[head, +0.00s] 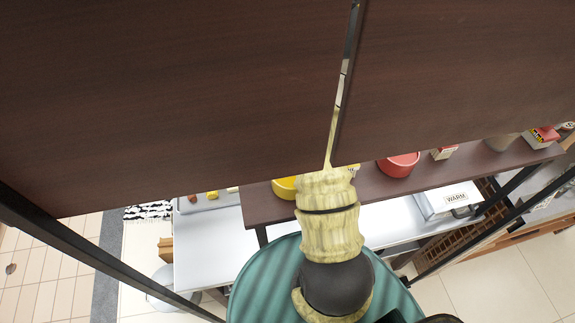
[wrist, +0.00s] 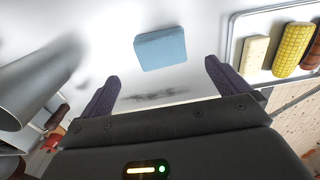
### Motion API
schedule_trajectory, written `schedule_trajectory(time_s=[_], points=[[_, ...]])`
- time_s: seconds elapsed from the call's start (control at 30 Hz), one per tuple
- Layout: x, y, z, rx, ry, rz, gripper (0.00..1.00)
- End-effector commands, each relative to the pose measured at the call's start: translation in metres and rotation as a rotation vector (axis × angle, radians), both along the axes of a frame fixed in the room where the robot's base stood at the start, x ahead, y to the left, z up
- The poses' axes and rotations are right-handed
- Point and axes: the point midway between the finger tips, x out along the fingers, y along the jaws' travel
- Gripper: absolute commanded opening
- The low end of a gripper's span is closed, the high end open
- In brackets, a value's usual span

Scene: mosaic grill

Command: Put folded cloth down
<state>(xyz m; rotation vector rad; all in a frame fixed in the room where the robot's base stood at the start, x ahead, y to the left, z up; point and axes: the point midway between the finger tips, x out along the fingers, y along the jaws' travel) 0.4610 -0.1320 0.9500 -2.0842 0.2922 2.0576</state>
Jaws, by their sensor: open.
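The folded cloth (wrist: 160,48) is a light blue square in the wrist view. It lies on a pale metal counter (wrist: 195,95), beyond my fingertips and apart from them. My gripper (wrist: 160,82) is open and empty, with its two dark purple fingers spread to either side below the cloth. In the head view my arm reaches forward under dark wood panels, and the gripper and the cloth are hidden there.
A tray (wrist: 231,50) with corn and other food lies right of the cloth. A large grey metal cylinder (wrist: 40,75) stands at the left. In the head view, a brown shelf (head: 262,207) carries a yellow bowl (head: 284,188) and a red bowl (head: 399,165).

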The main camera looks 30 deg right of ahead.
Motion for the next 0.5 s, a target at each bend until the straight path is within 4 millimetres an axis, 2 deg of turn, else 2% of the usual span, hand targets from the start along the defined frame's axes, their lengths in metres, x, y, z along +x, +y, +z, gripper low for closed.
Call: schedule_trajectory(time_s=[0.2, 0.5], points=[[0.0, 0.0, 0.016, 0.0, 0.0, 0.0, 1.0], [0.0, 0.0, 0.018, 0.0, 0.001, 0.0, 1.0]])
